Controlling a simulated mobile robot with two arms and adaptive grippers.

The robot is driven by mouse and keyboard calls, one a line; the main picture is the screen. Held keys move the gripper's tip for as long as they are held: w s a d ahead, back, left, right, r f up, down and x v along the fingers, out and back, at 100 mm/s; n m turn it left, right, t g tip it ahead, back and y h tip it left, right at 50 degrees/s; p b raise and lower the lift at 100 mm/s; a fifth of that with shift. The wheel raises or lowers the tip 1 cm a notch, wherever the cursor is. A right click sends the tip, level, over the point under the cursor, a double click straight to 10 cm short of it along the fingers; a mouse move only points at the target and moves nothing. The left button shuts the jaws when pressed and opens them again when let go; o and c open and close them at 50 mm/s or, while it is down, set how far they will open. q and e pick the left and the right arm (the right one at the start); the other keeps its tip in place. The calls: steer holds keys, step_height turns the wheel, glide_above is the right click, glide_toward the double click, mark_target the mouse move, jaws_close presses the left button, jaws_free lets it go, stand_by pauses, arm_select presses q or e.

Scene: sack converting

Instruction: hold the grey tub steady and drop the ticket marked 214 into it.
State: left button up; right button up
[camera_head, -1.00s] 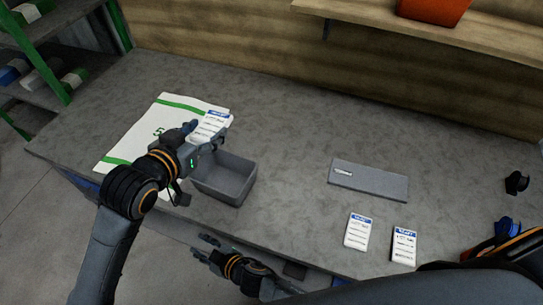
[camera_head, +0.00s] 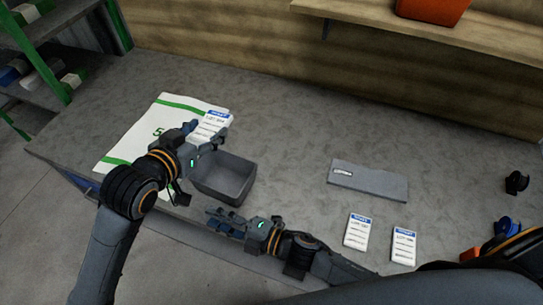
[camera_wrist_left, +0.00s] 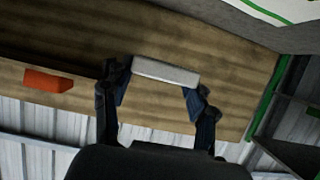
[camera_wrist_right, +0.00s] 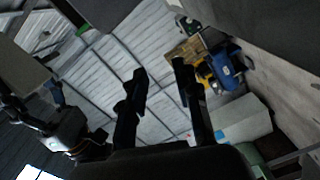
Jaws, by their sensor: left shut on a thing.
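The grey tub (camera_head: 243,191) stands open near the table's front edge and looks empty. My left gripper (camera_head: 206,133), just beyond the tub's upper left side, is shut on a white ticket with a blue header (camera_head: 212,122). The held ticket's edge shows between the fingers in the left wrist view (camera_wrist_left: 165,72). Its number is too small to read surely. My right gripper (camera_head: 225,220) is at the front of the tub, fingers apart and empty; the gap shows in the right wrist view (camera_wrist_right: 160,72). I cannot tell whether it touches the tub.
Two similar tickets lie at the front right, one (camera_head: 358,232) left of the other (camera_head: 404,246). A flat grey block (camera_head: 368,181) with a small label lies behind them. A white sack with green stripes (camera_head: 137,137) lies at the left. The table's middle back is clear.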

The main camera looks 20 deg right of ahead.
steer(key=s+d+n, duration=0.1)
steer(key=d, duration=0.2)
steer(key=d+n, duration=0.2)
steer(key=d, duration=0.1)
steer(key=s+d+n, duration=0.1)
steer(key=d, duration=0.2)
steer(key=shift+s+d+r, duration=0.15)
steer(key=shift+s+d, duration=0.05)
steer(key=shift+s, duration=0.1)
steer(key=d+r+n, duration=0.2)
steer(key=d+n, duration=0.2)
steer(key=n+g+h, duration=0.2)
steer(key=n+h, duration=0.1)
steer(key=n, duration=1)
glide_toward(235, 155)
steer(key=x, duration=1)
steer(key=shift+f, duration=0.15)
steer(key=shift+c, duration=0.4)
jaws_close()
steer(key=shift+g, duration=0.3)
